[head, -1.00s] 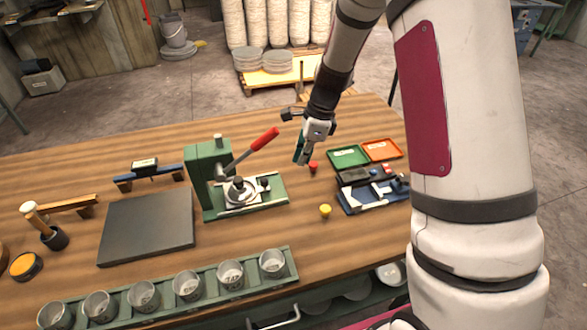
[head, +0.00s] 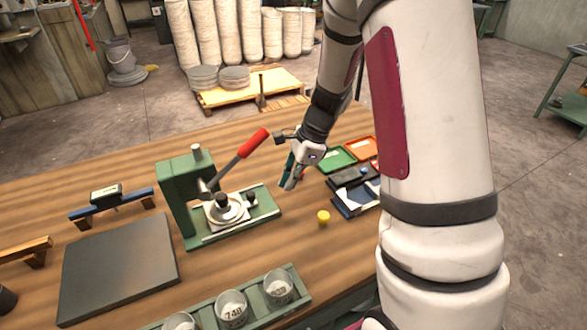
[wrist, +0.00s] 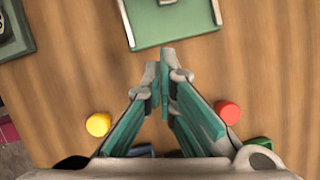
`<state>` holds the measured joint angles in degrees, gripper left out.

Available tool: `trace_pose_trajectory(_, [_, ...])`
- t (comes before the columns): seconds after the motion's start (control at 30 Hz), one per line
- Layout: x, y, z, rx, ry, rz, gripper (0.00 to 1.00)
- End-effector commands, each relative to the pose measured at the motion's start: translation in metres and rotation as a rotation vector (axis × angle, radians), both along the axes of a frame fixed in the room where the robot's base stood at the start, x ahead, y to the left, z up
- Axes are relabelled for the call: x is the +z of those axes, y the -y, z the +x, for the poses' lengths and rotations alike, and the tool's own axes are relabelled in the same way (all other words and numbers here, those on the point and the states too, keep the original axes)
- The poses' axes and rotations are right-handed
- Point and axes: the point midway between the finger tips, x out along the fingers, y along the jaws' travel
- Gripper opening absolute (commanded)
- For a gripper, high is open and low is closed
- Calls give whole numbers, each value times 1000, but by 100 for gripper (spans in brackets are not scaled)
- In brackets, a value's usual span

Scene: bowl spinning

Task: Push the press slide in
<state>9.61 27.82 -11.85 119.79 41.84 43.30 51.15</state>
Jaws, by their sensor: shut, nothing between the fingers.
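The green press (head: 178,205) stands on the table in the head view, its red-handled lever raised to the right. Its press slide (head: 238,212) is a pale plate carrying a round metal part and a black knob (head: 251,198), on the green base. My gripper (head: 287,184) is shut and empty, low over the table just right of the base's right end. In the wrist view the fingertips (wrist: 165,72) meet, a little short of the green base's end (wrist: 176,38). Only the slide's pale near end (wrist: 167,2) shows at the top edge there.
A yellow piece (head: 323,217) and a red piece (wrist: 228,112) lie on the table on either side of my gripper. Green and orange trays (head: 361,148) and a dark device (head: 353,188) lie right. A rack of cups (head: 292,277) stands in front, a dark slab (head: 120,265) left.

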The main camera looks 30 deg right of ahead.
Motion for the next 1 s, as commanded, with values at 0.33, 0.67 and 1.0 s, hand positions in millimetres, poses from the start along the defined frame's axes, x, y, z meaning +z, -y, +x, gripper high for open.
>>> trace_pose_trajectory(0.33, [-30, -37, 9, 2, 0, -1, 0])
trace_pose_trajectory(0.67, [-30, -51, 14, -1, 1, 0, 0])
trace_pose_trajectory(1.0, [-30, -60, 14, 1, -1, 0, 0])
